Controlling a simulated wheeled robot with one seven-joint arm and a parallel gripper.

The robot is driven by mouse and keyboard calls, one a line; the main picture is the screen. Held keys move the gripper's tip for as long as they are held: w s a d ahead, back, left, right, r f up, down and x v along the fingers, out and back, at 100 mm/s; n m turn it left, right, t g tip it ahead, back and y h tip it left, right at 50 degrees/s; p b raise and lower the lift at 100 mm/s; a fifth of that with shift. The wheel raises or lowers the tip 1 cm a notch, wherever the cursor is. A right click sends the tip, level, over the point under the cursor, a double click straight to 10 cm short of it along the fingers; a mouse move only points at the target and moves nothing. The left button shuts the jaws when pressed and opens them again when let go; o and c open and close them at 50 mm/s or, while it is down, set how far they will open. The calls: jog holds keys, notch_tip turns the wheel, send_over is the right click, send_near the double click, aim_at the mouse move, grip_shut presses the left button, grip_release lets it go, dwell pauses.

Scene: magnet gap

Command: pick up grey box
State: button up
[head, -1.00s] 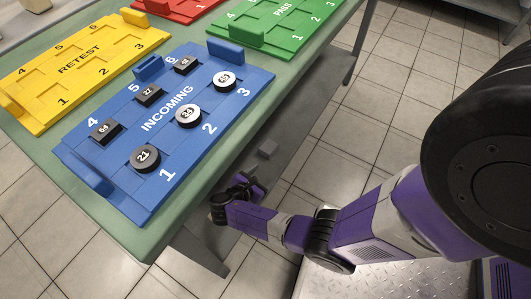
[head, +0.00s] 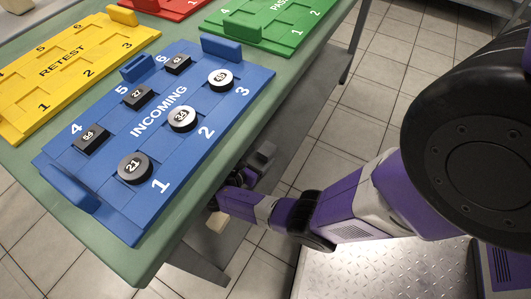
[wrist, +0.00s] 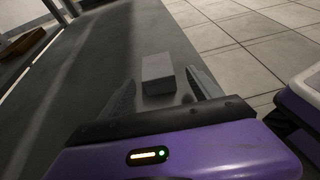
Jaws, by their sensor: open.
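The grey box (wrist: 158,74) is a small plain block on the grey lower shelf under the table. In the wrist view it lies ahead, between the lines of my gripper's two fingers. My gripper (wrist: 160,88) is open, with one dark finger on each side of the box. I cannot tell whether either finger touches it. In the head view the grey box (head: 266,149) shows just beyond the end of my arm, below the table edge. The fingers are mostly hidden there by my wrist and the table.
The green table top (head: 130,262) overhangs the shelf (wrist: 70,95). On it are a blue INCOMING tray (head: 120,210) with several numbered pucks and blocks, a yellow RETEST tray (head: 30,125), and a green PASS tray (head: 270,45). A brown object (wrist: 22,42) lies at the wrist view's upper left.

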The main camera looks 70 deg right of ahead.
aim_at(267, 150)
jog(key=b+x, duration=0.2)
jog(key=x, duration=0.4)
jog(key=shift+w+b, duration=0.1)
jog(key=shift+b, duration=0.3)
jog(key=c, duration=1.4)
jog(key=shift+r, duration=0.15)
